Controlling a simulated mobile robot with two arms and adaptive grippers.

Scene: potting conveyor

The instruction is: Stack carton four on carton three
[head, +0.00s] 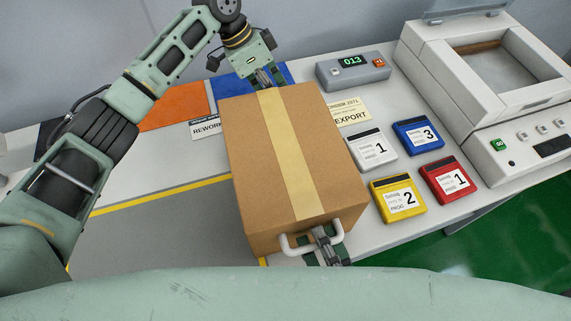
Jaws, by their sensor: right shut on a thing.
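One brown carton (245,165) with a pale tape strip along its top shows in the middle of the head view. No number is visible on it, so I cannot tell which carton it is. My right gripper (325,246) is shut on the carton's white handle at the near side. My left gripper (266,79) is at the carton's far side, its fingertips partly hidden behind the top edge. I cannot tell whether it is shut. The carton hides what is under it, and I cannot tell whether it touches the table. No second carton shows.
The pale table (130,240) has a yellow line, an orange mat (172,112) and a blue mat (285,72). Right of the carton lie white (373,149), blue (418,134), yellow (398,198) and red (446,180) cartridges. A display box (353,72) and a white machine (470,110) stand behind.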

